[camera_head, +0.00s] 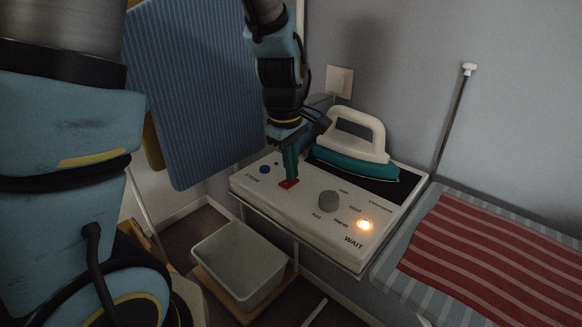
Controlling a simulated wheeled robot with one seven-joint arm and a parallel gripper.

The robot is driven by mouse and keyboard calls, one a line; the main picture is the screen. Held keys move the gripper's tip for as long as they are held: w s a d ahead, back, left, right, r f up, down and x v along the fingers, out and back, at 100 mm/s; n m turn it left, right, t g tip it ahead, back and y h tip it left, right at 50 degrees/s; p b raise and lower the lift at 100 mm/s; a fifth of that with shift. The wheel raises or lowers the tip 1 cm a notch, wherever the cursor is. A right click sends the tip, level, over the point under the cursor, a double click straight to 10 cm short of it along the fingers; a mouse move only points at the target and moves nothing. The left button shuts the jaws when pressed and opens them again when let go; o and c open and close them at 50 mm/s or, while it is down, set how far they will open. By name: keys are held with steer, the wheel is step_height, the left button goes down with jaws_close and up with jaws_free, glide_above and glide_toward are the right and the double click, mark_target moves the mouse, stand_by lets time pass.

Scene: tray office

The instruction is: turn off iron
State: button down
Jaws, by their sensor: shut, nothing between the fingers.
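The iron (352,150), with a white handle and a teal body, sits on a dark rest plate at the back of a white control station (322,229).
A blue striped board (195,85) stands upright at the left. A grey bin (240,262) is below the station. A striped ironing board with a red striped cloth (480,262) lies at the right. A wall socket (339,80) is behind the iron, and a thin pole (455,115) stands at the wall.

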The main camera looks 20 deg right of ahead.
steer(key=shift+s+a+f, duration=0.15)
steer(key=shift+a+f, duration=0.05)
steer(key=shift+a, duration=0.05)
steer(key=shift+s+a+r, duration=0.15)
steer(key=shift+s+a, duration=0.1)
steer(key=shift+a, duration=0.25)
